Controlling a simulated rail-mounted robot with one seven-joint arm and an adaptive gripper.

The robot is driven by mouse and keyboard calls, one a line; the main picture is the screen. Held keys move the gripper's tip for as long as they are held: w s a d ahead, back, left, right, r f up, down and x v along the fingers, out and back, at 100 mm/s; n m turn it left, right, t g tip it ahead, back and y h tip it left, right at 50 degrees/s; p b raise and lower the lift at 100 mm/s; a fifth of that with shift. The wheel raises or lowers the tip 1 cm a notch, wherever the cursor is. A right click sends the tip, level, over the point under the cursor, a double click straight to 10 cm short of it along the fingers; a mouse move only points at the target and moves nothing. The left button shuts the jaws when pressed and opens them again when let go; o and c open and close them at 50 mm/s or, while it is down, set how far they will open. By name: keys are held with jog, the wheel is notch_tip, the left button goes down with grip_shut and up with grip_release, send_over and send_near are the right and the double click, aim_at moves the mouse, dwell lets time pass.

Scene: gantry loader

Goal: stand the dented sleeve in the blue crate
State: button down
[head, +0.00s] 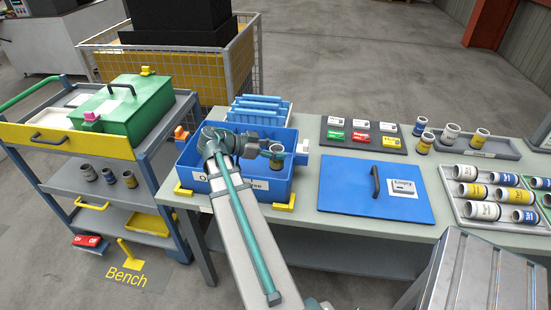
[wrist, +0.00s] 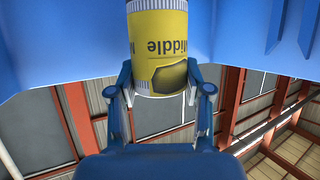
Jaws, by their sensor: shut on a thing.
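The blue crate (head: 283,190) stands on the bench with its top open; its blue walls (wrist: 60,45) fill the upper wrist view. My gripper (head: 267,153) reaches into the crate's right part. It is shut on a sleeve (head: 277,151), which looks roughly upright there. In the wrist view, the held sleeve (wrist: 160,25) is yellow with white ends, an upside-down "Middle" label and a dark angular patch that may be the dent. My gripper's fingers (wrist: 160,80) hold it from both sides. Whether the sleeve's base touches the crate floor is hidden.
A blue lid (head: 345,200) with a handle lies right of the crate. Several sleeves stand or lie in trays (head: 460,210) further right. Blue dividers (head: 259,104) stand behind the crate. A cart (head: 60,165) at left carries a green box (head: 125,105).

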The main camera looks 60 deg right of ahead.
jog(key=shift+f, duration=1.8)
jog(key=shift+f, duration=0.1)
jog(key=c, duration=0.5)
grip_release()
jog(key=b+v, duration=0.1)
jog(key=v, duration=0.6)
jog(key=shift+w+a, duration=0.2)
